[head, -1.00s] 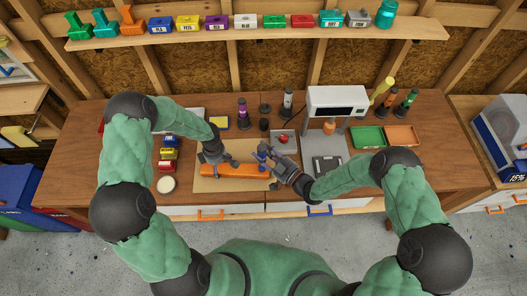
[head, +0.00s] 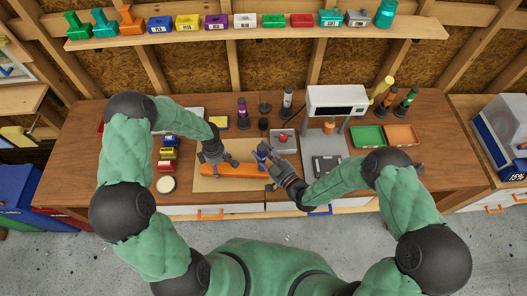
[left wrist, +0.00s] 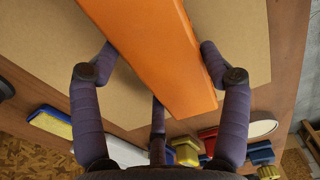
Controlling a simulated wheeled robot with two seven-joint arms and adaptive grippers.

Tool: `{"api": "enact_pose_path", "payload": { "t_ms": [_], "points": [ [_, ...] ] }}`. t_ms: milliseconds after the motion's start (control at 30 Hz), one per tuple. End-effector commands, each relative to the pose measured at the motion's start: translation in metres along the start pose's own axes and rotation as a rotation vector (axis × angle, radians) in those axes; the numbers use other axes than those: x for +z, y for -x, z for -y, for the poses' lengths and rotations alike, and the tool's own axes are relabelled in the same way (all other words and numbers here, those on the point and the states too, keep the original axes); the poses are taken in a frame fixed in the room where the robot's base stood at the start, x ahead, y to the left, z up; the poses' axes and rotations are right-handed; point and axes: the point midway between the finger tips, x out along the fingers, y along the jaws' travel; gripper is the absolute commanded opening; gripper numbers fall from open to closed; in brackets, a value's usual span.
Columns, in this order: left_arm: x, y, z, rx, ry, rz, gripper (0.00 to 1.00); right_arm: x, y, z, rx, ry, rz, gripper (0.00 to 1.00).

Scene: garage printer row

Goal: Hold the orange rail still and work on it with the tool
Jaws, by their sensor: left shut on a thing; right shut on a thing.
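The orange rail (head: 232,170) lies flat on a tan board (head: 208,185) on the workbench. My left gripper (head: 222,162) is shut on the rail from above. In the left wrist view the rail (left wrist: 165,50) runs between the fingers (left wrist: 160,52), with one on each side. My right gripper (head: 271,160) is shut on a small blue tool (head: 262,148), beside the right end of the rail. The tool's working end is too small to make out, so I cannot tell whether it touches the rail.
A grey tray (head: 284,148) with a red item lies behind my right gripper. A white machine (head: 337,101) stands to its right, with green (head: 367,138) and orange (head: 401,135) trays beyond. A round white-topped thing (head: 166,184) and small coloured boxes (head: 168,154) lie left of the board.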

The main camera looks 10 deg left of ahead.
Motion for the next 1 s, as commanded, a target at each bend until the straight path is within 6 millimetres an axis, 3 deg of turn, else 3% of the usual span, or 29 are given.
{"api": "enact_pose_path", "payload": {
  "t_ms": [467,1000],
  "points": [
    [0.001,-0.003,0.004,-0.010,-0.001,0.002,0.18,-0.002,-0.001,0.000,-0.050,0.000,-0.001,0.00],
    [0.001,-0.003,0.004,-0.009,-0.001,0.002,0.18,-0.029,-0.001,0.000,-0.050,0.001,-0.002,0.00]
  ]
}}
